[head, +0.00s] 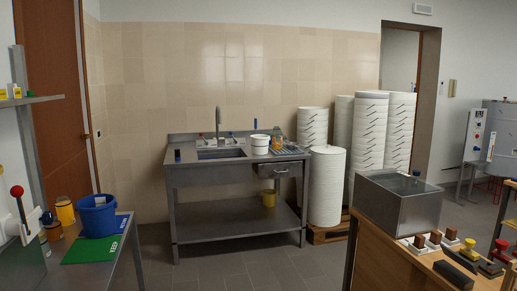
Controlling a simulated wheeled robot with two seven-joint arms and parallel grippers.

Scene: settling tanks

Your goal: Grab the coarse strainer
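I cannot pick out a coarse strainer for certain at this distance. A blue bucket-like container (97,218) stands on the side table at the left, with a small white patch near its rim. A white tub (260,145) stands on the steel sink table (205,168), near small items too small to name. Neither of my grippers shows in the head view.
A green board (88,250) lies on the left side table (124,225). Tall white stacks (327,185) stand on a wooden pallet (325,234). A steel tank (398,205) stands on the wooden bench (395,252) at the right. The grey floor (225,268) before the sink is clear.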

